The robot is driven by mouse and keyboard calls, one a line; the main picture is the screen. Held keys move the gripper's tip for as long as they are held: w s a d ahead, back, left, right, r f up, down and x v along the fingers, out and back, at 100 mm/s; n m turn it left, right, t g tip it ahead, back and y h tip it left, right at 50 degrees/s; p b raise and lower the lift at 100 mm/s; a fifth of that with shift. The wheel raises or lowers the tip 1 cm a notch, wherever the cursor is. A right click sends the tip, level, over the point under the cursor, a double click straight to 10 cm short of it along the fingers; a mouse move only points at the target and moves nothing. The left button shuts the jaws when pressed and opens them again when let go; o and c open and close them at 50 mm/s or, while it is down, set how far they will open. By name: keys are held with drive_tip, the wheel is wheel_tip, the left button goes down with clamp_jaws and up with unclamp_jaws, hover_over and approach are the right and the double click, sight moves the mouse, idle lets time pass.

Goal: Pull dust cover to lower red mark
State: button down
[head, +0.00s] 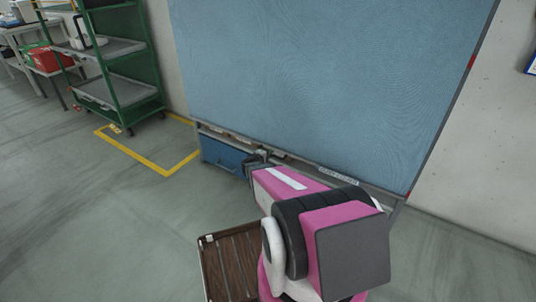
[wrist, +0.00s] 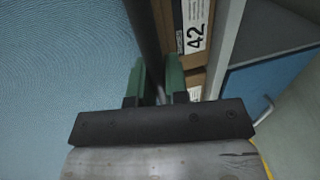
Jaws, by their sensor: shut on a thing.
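The blue dust cover (head: 310,80) hangs over nearly the whole front of a rack, down to a grey bottom edge. My gripper (head: 256,158) is low at this bottom edge, left of its middle. In the wrist view, the two green fingers of my gripper (wrist: 157,85) are closed around the dark bottom bar of the dust cover (wrist: 75,50). The contact itself is partly hidden. A red mark (head: 408,193) shows low on the rack's right edge, near the cover's lower corner. Another red mark (head: 472,62) is higher on that edge.
Behind the cover, a box labelled 42 (wrist: 195,30) shows in the wrist view. A blue drawer (head: 224,155) is under the rack. A brown slatted tray (head: 235,262) is at the bottom, beside my arm. A green trolley (head: 115,60) stands left; floor between is clear.

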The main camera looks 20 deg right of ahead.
drive_tip(key=c, duration=1.1)
unclamp_jaws()
drive_tip(key=v, duration=1)
drive_tip(key=shift+s+a, duration=0.25)
drive_tip(key=shift+a, duration=0.05)
drive_tip(key=s+r+m+g+y, duration=0.3)
drive_tip(key=s+r+m+g, duration=0.3)
drive_tip(key=s, duration=0.5)
drive_tip(key=s+a+r+g+y, duration=0.1)
drive_tip(key=s+a+y, duration=0.1)
drive_tip(key=a+y, duration=0.1)
drive_tip(key=s+a+r+m+g+y, duration=0.1)
drive_tip(key=s+a+r+y, duration=0.1)
drive_tip(key=a+y, duration=0.1)
drive_tip(key=s+a+r+g+y, duration=0.1)
drive_tip(key=s+a+r+y, duration=0.1)
drive_tip(key=s+a+y, duration=0.1)
drive_tip(key=shift+s+a+r+m+g, duration=0.2)
drive_tip(key=shift+a+m+g, duration=0.1)
drive_tip(key=shift+a, duration=0.2)
